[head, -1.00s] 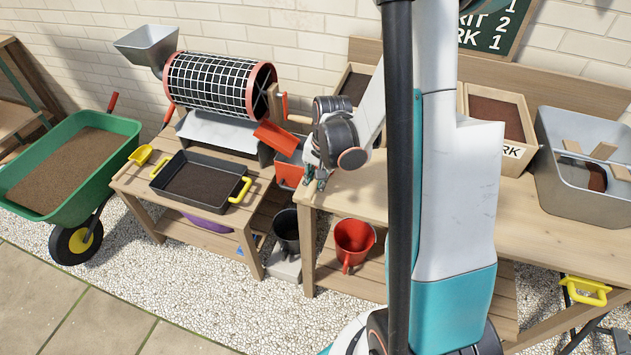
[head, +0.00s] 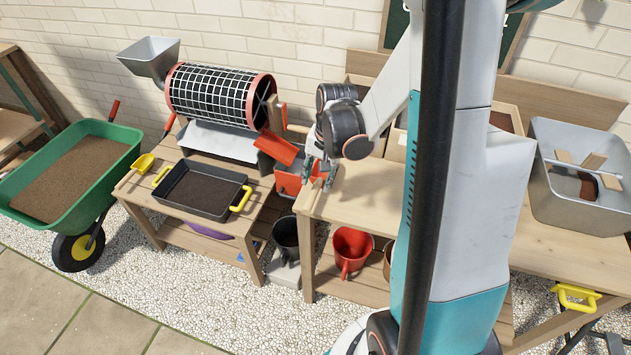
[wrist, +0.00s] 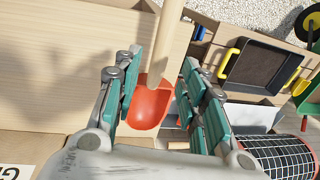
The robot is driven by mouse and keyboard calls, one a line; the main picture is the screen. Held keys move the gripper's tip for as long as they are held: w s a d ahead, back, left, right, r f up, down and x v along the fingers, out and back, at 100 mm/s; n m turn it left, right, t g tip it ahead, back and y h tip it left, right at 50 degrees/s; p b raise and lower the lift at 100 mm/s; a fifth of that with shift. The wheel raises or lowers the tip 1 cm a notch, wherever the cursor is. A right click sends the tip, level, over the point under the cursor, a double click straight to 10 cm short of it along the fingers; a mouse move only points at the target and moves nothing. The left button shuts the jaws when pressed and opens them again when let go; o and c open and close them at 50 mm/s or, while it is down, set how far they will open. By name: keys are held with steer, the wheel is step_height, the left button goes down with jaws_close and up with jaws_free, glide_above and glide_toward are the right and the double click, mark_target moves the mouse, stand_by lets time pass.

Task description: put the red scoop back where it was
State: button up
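The red scoop (wrist: 151,104) has a red bowl and a pale wooden handle (wrist: 167,42), which runs out of the top of the wrist view. It is at the left end of the wooden bench (wrist: 60,78). In the head view its red bowl (head: 317,167) shows partly behind my fingers. My gripper (wrist: 163,62) is over the scoop with its teal fingers apart, one on each side of it. The fingers appear open, with no clear grip on the handle. It also shows in the head view (head: 325,176), low at the bench end.
A mesh drum sieve (head: 215,95) and a black tray with yellow handles (head: 202,190) are on the left table. A red bucket (head: 352,250) and a black bucket (head: 286,236) are below. A grey basin (head: 580,205) is at the right. The bench's front middle is bare.

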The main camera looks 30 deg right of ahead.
steer(key=shift+s+d+r+p, duration=0.1)
steer(key=shift+s+r+p, duration=0.2)
steer(key=shift+r, duration=0.9)
steer(key=shift+s+d+r+p, duration=0.1)
steer(key=shift+r+p, duration=0.3)
steer(key=shift+r, duration=0.75)
